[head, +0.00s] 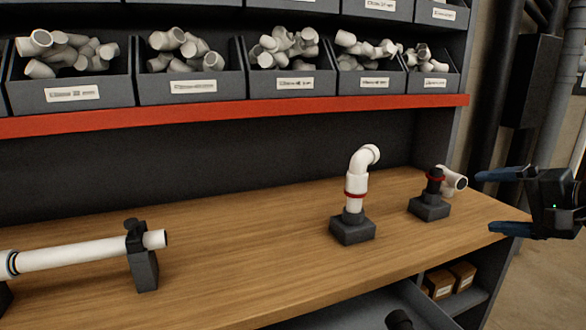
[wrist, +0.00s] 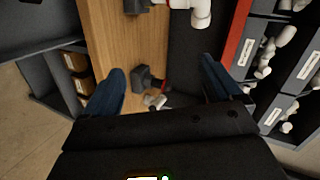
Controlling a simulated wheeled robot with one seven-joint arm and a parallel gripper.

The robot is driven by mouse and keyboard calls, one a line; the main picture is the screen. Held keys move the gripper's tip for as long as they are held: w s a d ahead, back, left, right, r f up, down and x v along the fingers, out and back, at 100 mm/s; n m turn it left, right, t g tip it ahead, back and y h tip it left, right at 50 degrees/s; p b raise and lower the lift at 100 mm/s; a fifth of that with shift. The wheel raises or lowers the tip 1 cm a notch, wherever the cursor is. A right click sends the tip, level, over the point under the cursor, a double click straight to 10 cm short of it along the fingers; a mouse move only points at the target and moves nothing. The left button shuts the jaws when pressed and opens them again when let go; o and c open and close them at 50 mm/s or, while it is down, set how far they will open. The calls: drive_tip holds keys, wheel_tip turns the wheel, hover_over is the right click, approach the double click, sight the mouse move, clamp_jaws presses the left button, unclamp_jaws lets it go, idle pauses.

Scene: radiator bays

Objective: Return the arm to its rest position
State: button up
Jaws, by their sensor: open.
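My gripper (head: 500,201) is at the right edge of the head view, beyond the right end of the wooden bench (head: 270,262). Its two blue fingers are spread apart with nothing between them. In the wrist view my gripper (wrist: 163,88) also shows open, with the bench below and ahead of it. Most of my arm is out of the head view.
A white elbow pipe (head: 357,182) stands upright on a dark block. A smaller fitting (head: 455,178) sits near the right bench end. A long white pipe (head: 85,254) lies in clamps at left. Bins of fittings (head: 190,88) line the shelf above a red rail.

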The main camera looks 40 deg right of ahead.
drive_tip(key=w+a+f+n+h, duration=0.15)
drive_tip(key=a+f+n, duration=0.25)
drive_tip(key=a+f, duration=1.5)
drive_tip(key=s+a+f+n, duration=0.3)
drive_tip(key=s+a+n, duration=0.2)
drive_tip(key=s+a, duration=0.4)
drive_tip(key=s+a+r+n+t+y, duration=0.1)
drive_tip(key=s+a+r+n+y, duration=0.2)
drive_tip(key=s+a+n, duration=0.5)
drive_tip(key=s+r, duration=0.1)
drive_tip(key=s, duration=0.1)
drive_tip(key=shift+s+r+n+t, duration=0.3)
drive_tip(key=shift+s+n, duration=0.05)
drive_tip(key=shift+n, duration=0.05)
drive_tip(key=shift+y, duration=0.25)
